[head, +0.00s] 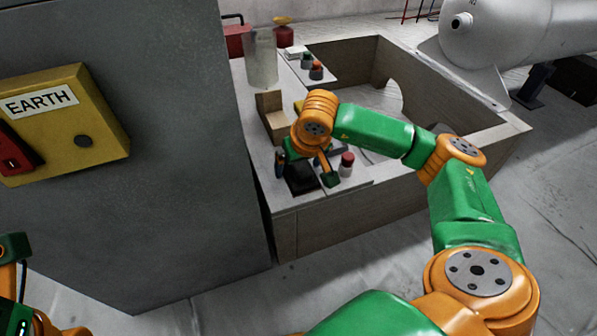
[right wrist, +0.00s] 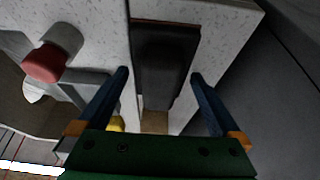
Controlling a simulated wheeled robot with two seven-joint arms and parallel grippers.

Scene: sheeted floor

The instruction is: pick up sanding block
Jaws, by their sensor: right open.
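A dark, flat, oblong block (right wrist: 165,55), which I take for the sanding block, lies on the speckled pale worktop in the right wrist view. It also shows as a black shape (head: 300,180) near the worktop's front corner in the head view, partly behind my gripper. My right gripper (right wrist: 159,75) is open, with its blue fingers apart on either side of the block's near end in the picture. Nothing is held between them. I cannot tell whether the fingers touch the block. My left gripper is out of view; only parts of my left arm show.
A red-capped cylinder (head: 346,164) stands right of the block, also seen in the right wrist view (right wrist: 52,56). Brown boxes (head: 270,110) and a pale cylinder (head: 262,58) stand behind. A grey cabinet (head: 180,150) rises close on the left. Floor (head: 370,245) in front is clear.

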